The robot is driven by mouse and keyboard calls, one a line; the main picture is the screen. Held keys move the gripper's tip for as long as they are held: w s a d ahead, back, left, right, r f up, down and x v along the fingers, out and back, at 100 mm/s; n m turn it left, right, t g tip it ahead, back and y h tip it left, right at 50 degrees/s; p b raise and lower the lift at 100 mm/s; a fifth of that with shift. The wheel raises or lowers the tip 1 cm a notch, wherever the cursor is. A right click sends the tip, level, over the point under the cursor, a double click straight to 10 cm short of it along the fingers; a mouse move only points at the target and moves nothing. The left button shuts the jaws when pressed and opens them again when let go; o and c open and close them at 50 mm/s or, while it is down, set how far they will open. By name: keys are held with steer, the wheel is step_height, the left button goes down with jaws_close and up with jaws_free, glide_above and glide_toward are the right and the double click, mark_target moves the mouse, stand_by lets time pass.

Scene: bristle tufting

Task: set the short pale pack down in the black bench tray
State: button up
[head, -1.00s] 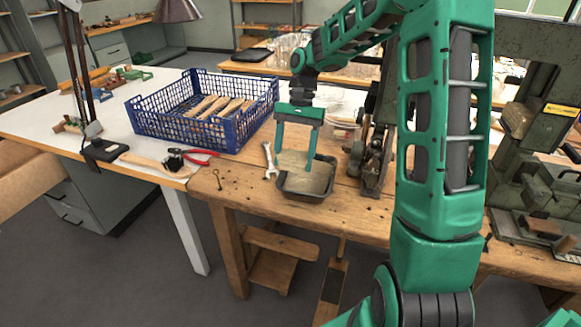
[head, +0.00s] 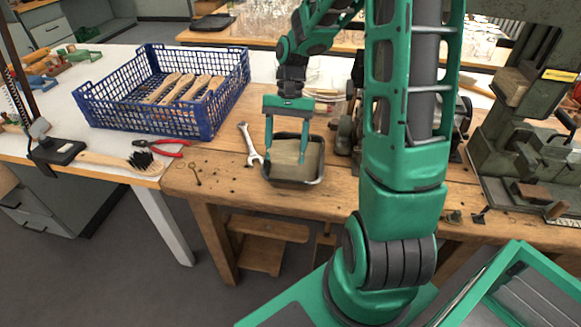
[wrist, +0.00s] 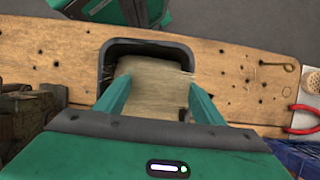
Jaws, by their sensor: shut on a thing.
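The black bench tray (head: 292,184) sits on the wooden bench near its front edge. My gripper (head: 286,161) points down into the tray's opening, its two green fingers apart around the short pale pack (head: 286,148). In the wrist view, my gripper (wrist: 158,102) is shut on the pale, fibrous pack (wrist: 155,82), with a finger at each side. The tray's dark rim (wrist: 150,43) shows beyond and beside the pack. The pack lies within the tray's outline; I cannot tell whether it touches the tray floor.
A wrench (head: 249,144) lies just left of the tray. A blue crate (head: 190,122) with wooden-handled brushes stands on the white table, with red pliers (head: 165,142) and a brush (head: 118,160) in front. A machine (head: 345,130) stands close at the tray's right.

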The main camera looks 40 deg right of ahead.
mark_target(293, 177)
steer(key=shift+s+d+f, duration=0.2)
steer(key=shift+s+f, duration=0.2)
steer(key=shift+s, duration=0.2)
steer(key=shift+s+d+f, duration=0.2)
steer(key=shift+s+f, duration=0.15)
steer(key=shift+s, duration=0.25)
steer(key=shift+f, duration=2)
steer(key=o, duration=1.1)
steer(key=shift+f, duration=0.1)
steer(key=shift+c, duration=0.2)
